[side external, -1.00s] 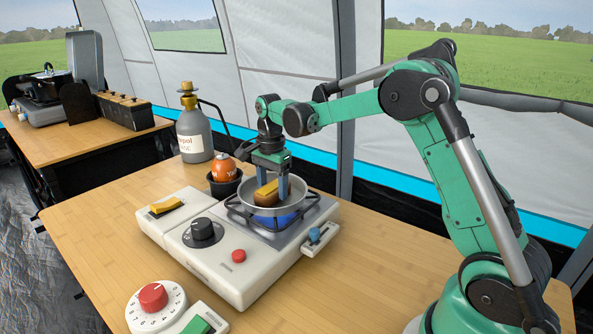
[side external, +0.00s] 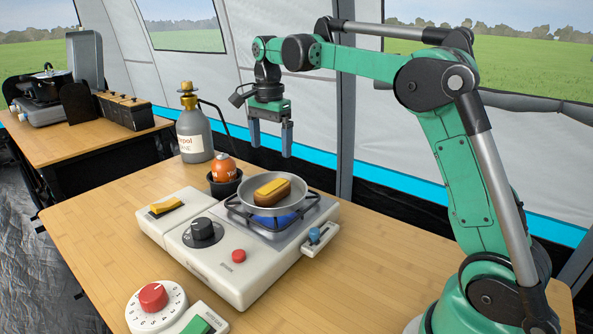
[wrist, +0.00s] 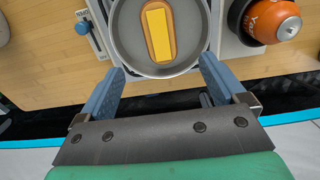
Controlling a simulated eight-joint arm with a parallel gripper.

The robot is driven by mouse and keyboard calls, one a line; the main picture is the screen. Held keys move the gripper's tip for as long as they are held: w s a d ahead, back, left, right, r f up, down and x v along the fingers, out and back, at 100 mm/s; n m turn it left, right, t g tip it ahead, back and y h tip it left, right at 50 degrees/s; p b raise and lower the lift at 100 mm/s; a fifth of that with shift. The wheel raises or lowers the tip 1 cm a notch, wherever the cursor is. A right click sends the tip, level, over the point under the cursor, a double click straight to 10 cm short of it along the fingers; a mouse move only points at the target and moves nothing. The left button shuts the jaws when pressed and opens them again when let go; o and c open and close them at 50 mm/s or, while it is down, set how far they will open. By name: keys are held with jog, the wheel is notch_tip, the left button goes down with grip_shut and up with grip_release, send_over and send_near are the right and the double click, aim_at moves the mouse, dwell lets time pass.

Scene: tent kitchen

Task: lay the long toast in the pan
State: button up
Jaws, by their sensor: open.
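The long toast (side external: 272,189), brown with a yellow strip on top, lies in the grey pan (side external: 297,206) on the stove's burner. In the wrist view the toast (wrist: 159,33) lies inside the round rim of the pan (wrist: 125,48), clear of its wall. My gripper (side external: 271,152) is open and empty, raised above the pan and apart from the toast. Its two blue fingers also show in the wrist view (wrist: 162,80), spread on either side with nothing between them.
The white stove (side external: 220,272) has a black knob (side external: 203,230) and a yellow piece (side external: 166,206) on it. An orange canister (side external: 223,168) and a grey gas bottle (side external: 194,133) stand behind. A red-knobbed dial (side external: 153,297) is in front. The table at right is clear.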

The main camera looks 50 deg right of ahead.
jog(key=s+a+r+n+t, duration=0.3)
jog(key=s+a+n, duration=0.3)
jog(key=n, duration=0.2)
jog(key=s+a+f+n+t, duration=0.4)
jog(key=s+f+n, duration=0.3)
jog(key=n, duration=0.3)
jog(key=shift+s+a+f, duration=0.3)
jog(key=shift+s+f, duration=0.1)
jog(key=shift+s, duration=0.25)
